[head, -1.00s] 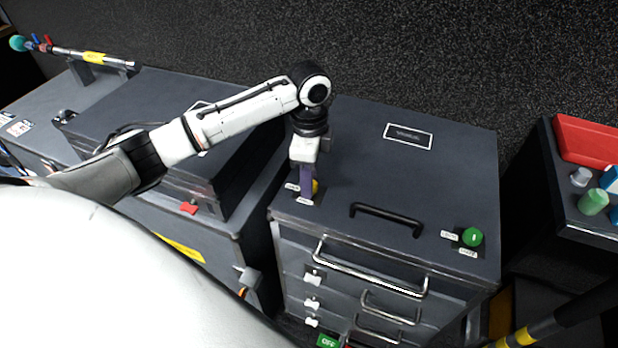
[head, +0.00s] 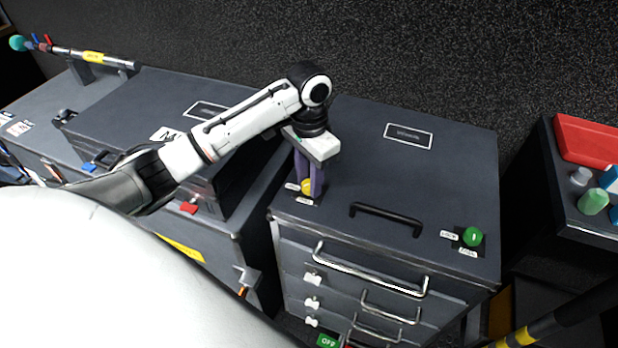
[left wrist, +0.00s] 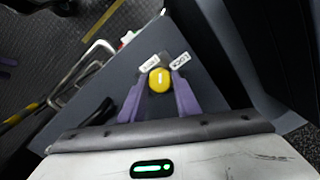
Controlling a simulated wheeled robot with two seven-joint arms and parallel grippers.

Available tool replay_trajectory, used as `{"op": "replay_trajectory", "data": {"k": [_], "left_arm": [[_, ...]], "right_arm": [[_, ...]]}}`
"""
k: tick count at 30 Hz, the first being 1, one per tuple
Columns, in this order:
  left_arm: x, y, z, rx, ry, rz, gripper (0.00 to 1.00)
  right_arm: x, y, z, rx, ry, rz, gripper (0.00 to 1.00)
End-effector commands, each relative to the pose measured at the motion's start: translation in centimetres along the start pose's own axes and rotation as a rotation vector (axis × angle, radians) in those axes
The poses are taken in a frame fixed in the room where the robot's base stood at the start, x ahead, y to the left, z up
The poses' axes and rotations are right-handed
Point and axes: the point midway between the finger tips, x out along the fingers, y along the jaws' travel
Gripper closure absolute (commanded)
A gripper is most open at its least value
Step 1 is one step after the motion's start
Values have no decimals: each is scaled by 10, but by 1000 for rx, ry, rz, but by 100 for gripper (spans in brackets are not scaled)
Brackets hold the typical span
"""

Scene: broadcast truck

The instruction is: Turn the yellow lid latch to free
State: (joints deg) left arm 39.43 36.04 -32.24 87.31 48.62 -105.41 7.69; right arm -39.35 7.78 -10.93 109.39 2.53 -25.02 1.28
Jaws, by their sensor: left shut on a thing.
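The yellow lid latch (head: 308,186) is a round knob at the front left corner of the dark grey cabinet lid (head: 350,160), with small white labels beside it. In the left wrist view the yellow latch (left wrist: 159,80) sits between the two purple fingers, with two labels just beyond it. My left gripper (head: 309,190) points down from above and is shut on the yellow latch. The fingers partly hide the latch in the head view. My right gripper is not in view.
A green latch (head: 472,237) sits at the lid's front right. A black handle (head: 387,219) stands on the lid between the latches. A dark case (head: 190,135) stands close on the left. A side table with a red tray (head: 590,140) is at right.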

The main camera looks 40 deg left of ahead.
Motion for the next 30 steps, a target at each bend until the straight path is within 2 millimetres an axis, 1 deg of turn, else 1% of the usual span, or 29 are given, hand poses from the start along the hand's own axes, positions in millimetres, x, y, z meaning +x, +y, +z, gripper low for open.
{"op": "replay_trajectory", "data": {"k": [6,15,21,30], "left_arm": [[-1,1,-1,-203,3,1,93],[-1,0,-1,-431,3,1,93],[-1,0,-1,-526,4,1,93],[-2,0,-1,-585,4,0,93]], "right_arm": [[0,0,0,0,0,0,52],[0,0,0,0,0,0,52],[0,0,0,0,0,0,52],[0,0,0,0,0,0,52]]}}
